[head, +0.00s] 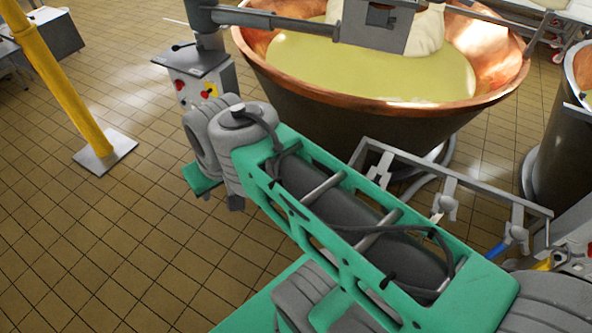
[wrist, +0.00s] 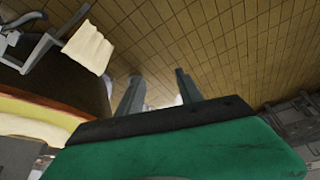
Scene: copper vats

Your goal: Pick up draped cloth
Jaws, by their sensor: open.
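A small cream cloth (wrist: 88,47) hangs draped at the upper left of the wrist view, beside a grey metal frame (wrist: 35,45). My gripper (wrist: 158,88) is in the wrist view with its two dark fingers spread apart and nothing between them. The cloth is to the left of the fingers and apart from them. In the head view, my arm crosses the middle and my fingers do not show. A larger whitish cloth bundle (head: 428,30) shows in the copper vat in the head view, partly hidden by a metal box.
The copper vat (head: 285,92) holds pale yellow liquid (head: 370,75). A rail with valves (head: 450,190) lies right of my arm, close to it. A control box (head: 200,75) and a yellow post (head: 60,75) stand left. The tiled floor (head: 90,230) is open at lower left.

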